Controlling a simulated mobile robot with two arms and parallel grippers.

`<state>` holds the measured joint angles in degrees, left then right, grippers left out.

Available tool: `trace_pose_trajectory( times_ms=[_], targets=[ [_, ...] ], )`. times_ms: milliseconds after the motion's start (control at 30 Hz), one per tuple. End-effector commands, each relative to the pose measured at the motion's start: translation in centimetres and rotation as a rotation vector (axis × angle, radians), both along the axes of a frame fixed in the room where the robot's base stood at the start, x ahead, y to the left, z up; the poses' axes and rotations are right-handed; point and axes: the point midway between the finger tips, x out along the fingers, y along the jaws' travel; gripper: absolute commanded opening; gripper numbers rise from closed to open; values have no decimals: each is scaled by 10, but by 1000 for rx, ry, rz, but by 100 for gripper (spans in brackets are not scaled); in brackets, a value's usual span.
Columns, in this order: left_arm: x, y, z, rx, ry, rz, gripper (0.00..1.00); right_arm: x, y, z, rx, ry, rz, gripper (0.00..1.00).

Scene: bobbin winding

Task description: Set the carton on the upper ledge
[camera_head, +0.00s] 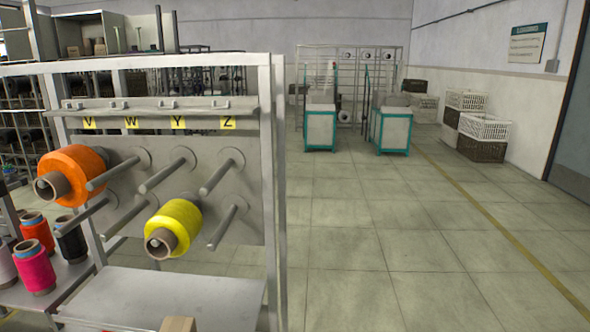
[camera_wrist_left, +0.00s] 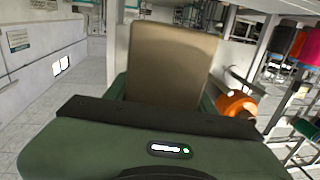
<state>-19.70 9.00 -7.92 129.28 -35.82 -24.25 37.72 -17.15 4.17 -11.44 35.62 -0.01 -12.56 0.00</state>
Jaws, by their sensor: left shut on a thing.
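The carton (camera_wrist_left: 172,62) is a plain tan box that stands up between the fingers of my left gripper (camera_wrist_left: 164,93) in the left wrist view. The gripper is shut on it. In the head view only a small tan corner, likely the carton (camera_head: 178,325), shows at the bottom edge, in front of the rack's lower shelf (camera_head: 170,290). The metal rack has an upper ledge (camera_head: 160,112) with small clips along it, above yellow labels V, W, Y and Z. No carton sits on it. My right gripper is in neither view.
Bare pegs stick out from the rack panel. An orange spool (camera_head: 72,175) and a yellow spool (camera_head: 174,227) sit on other pegs. Several coloured cones, one pink (camera_head: 34,266), stand at the left. Open floor (camera_head: 400,240) lies to the right.

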Motion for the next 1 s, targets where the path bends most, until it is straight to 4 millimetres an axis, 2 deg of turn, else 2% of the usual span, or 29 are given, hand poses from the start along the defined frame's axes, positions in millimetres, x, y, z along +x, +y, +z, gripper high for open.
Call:
trace_pose_trajectory(
  times_ms=[33,100,200,367,600,800,1000],
  targets=[
    [-13,-12,4,-8,-1,-20,0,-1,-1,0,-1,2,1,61],
    [-26,-23,10,-18,-3,-40,0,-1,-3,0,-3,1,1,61],
    [-38,-32,14,-26,-4,-55,0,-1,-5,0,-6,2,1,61],
    [-59,-37,6,-37,-1,-64,0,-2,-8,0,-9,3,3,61],
    [-102,-36,-10,-38,-1,-62,0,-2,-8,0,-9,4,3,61],
    [-120,-35,-13,-29,-6,-59,0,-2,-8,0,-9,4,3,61],
    [-120,-35,-13,-29,-9,-60,0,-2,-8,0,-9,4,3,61]
  ],
)
